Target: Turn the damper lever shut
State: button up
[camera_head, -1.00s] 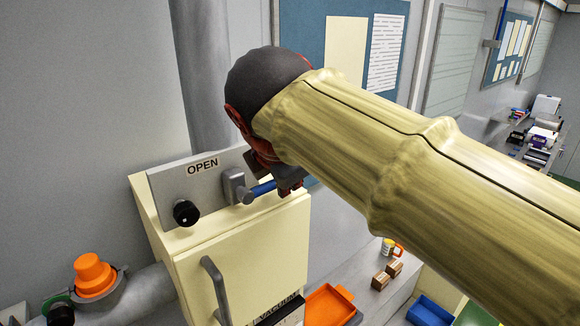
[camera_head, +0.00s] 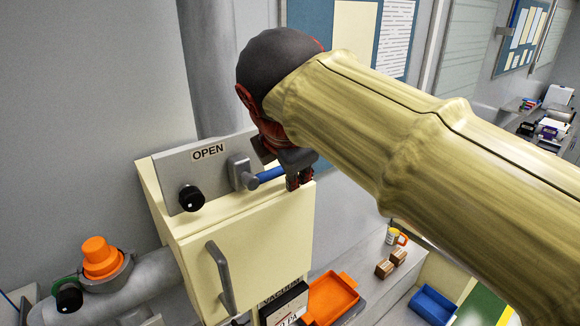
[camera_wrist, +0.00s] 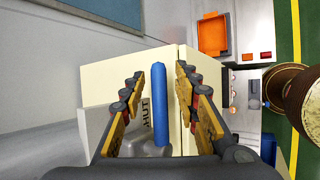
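The damper lever has a blue handle (camera_head: 270,175) on a grey pivot (camera_head: 241,172), fixed to a grey plate (camera_head: 180,182) marked OPEN. The handle points right, toward my gripper (camera_head: 297,178), which covers its outer end in the head view. In the wrist view the blue handle (camera_wrist: 160,105) lies between the two fingers of my gripper (camera_wrist: 160,76). Gaps show on both sides, so the fingers are open around it and not clamped. Part of a second label, reading "HUT", shows beside the handle; its first letter is hidden.
The plate stands on a cream cabinet (camera_head: 255,245) with a grey door handle (camera_head: 220,277). A black knob (camera_head: 191,198) sits left of the lever. An orange-capped pipe fitting (camera_head: 100,258) is at lower left. An orange tray (camera_head: 332,298) lies low on the right.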

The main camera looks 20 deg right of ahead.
jog(key=v, duration=1.2)
